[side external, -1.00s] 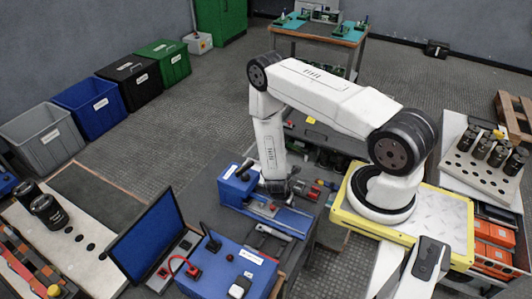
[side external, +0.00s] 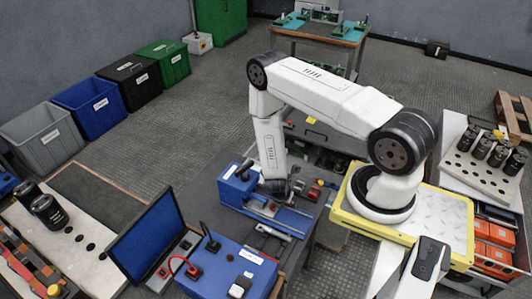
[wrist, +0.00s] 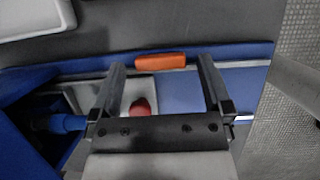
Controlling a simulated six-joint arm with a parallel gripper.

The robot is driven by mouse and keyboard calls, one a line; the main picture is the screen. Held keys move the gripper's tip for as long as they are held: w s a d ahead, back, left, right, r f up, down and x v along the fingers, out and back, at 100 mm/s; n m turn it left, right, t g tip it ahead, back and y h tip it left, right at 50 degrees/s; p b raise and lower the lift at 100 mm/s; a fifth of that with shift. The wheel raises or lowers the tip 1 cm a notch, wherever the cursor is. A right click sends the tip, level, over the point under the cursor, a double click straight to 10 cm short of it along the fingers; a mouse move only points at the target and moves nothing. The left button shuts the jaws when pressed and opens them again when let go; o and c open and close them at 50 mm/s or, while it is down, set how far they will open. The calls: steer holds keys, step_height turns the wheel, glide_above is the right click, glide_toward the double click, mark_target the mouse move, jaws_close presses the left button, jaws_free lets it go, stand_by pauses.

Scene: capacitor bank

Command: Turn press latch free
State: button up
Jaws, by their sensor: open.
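The blue press (side external: 290,221) sits on the dark bench below my arm, and its blue body also shows in the wrist view (wrist: 190,103). In the wrist view an orange bar (wrist: 160,61), perhaps the latch, lies across the press edge. My gripper (wrist: 161,66) is open, with one finger on each side of the orange bar; I cannot tell whether either finger touches it. A red round part (wrist: 140,107) shows between the fingers, nearer the palm. In the side view my gripper (side external: 277,193) is low over the press and its fingertips are hard to make out.
Capacitors (side external: 46,209) stand on the left bench, and a holed rack (side external: 463,160) with more is at right. Bins line the left wall.

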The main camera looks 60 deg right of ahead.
steer(key=v, duration=0.7)
steer(key=shift+r, duration=0.25)
steer(key=shift+a, duration=0.15)
step_height(320, 180, up, 15)
steer(key=w+a+m, duration=0.2)
steer(key=w+m, duration=0.1)
steer(key=m, duration=0.5)
steer(key=a+r+m+t+y, duration=0.1)
steer(key=a+r+m+y, duration=0.1)
steer(key=a+r+m, duration=0.3)
steer(key=s+a+r+m+t+y, duration=0.1)
steer(key=a+r+m, duration=0.4)
steer(key=r, duration=0.5)
steer(key=shift+s+a+t+y, duration=0.2)
steer(key=shift+a+t+y, duration=0.15)
steer(key=shift+y, duration=0.35)
